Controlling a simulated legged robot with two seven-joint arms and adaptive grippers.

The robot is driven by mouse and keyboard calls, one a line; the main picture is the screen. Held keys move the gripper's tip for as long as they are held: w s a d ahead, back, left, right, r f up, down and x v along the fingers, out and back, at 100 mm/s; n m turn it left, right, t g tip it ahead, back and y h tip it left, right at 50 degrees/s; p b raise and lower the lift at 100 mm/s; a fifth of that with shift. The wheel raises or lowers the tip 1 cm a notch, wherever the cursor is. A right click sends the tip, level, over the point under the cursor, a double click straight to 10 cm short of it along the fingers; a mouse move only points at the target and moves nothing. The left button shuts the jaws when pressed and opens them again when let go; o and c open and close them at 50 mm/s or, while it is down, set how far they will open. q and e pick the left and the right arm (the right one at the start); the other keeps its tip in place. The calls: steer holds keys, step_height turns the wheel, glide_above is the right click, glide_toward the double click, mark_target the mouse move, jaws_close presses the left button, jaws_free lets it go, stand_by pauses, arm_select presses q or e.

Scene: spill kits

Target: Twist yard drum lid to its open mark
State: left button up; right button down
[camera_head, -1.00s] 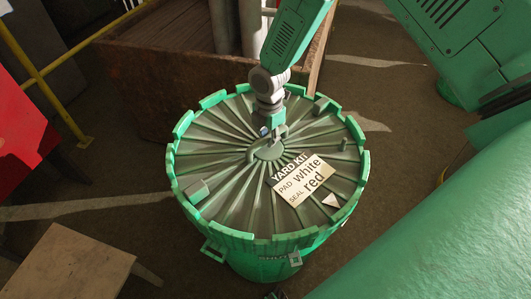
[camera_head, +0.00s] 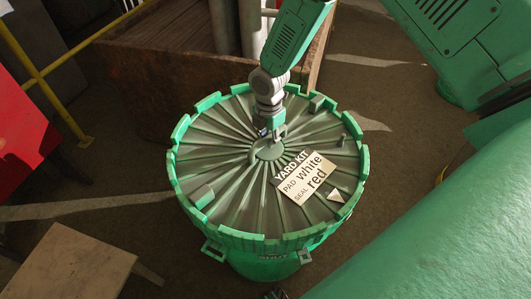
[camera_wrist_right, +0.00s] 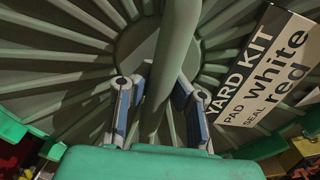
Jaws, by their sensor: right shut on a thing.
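The yard drum (camera_head: 262,270) is green and stands upright on the floor. Its lid (camera_head: 225,160) is ribbed grey-green with a notched green rim, and bears a "YARD KIT, PAD white, SEAL red" label (camera_head: 307,178) and a pale triangle (camera_head: 336,196). My right gripper (camera_head: 271,133) reaches down to the lid's centre from above. In the right wrist view its two fingers (camera_wrist_right: 156,108) stand on either side of the lid's raised central bar (camera_wrist_right: 172,60), shut on it. The gripper partly hides the hub. I cannot make out an open mark.
A wooden crate (camera_head: 150,90) with grey cylinders stands behind the drum. A wooden stool or table (camera_head: 70,265) is at lower left, beside a red panel (camera_head: 30,140) and yellow rail (camera_head: 40,75). Floor shows right of the drum.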

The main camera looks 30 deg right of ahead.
steer(key=shift+w+r+n+p, duration=0.2)
steer(key=shift+n+p, duration=0.2)
steer(key=shift+n, duration=0.1)
stand_by(0.9)
steer(key=shift+s+f, duration=0.15)
steer(key=shift+f, duration=0.2)
stand_by(0.7)
steer(key=c, duration=1.6)
jaws_free()
step_height(320, 180, up, 7)
steer(key=p, duration=0.6)
steer(key=shift+f, duration=0.1)
